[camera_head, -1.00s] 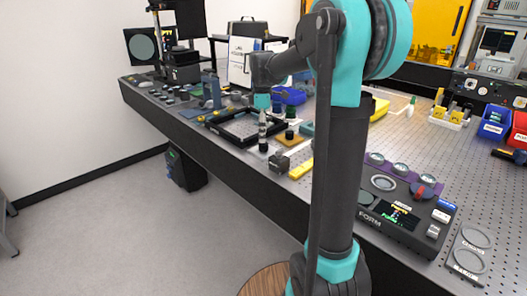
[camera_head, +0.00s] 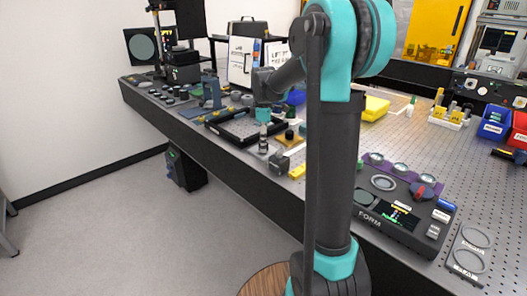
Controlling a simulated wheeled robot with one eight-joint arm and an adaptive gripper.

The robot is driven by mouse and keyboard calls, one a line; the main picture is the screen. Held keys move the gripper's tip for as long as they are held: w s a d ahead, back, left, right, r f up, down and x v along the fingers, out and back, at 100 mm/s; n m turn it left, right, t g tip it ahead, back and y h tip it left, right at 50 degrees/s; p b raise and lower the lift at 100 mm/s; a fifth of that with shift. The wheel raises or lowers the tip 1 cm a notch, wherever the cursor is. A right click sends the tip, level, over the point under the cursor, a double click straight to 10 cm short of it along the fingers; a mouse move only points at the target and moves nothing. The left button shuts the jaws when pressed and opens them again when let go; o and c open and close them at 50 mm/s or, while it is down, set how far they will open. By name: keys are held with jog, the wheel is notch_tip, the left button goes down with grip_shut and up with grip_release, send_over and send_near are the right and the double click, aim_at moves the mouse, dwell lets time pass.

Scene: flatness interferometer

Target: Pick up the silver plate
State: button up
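I cannot tell for sure which thing is the silver plate. Shiny round silver pieces (camera_head: 400,166) sit in a purple holder behind the black FORM instrument (camera_head: 403,216), to the right of my arm. My gripper end (camera_head: 263,116), with its teal part, hangs low over the left part of the bench. It is close to the dark frame fixture (camera_head: 232,131) and to a small upright post (camera_head: 263,140). The fingers are too small and too hidden to show whether they are open or shut, or whether they touch anything.
The perforated bench (camera_head: 440,165) runs across the view, crowded with small parts at left. My arm hides part of the bench's middle.

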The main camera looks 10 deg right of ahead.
grip_shut()
jog(key=shift+r, duration=0.15)
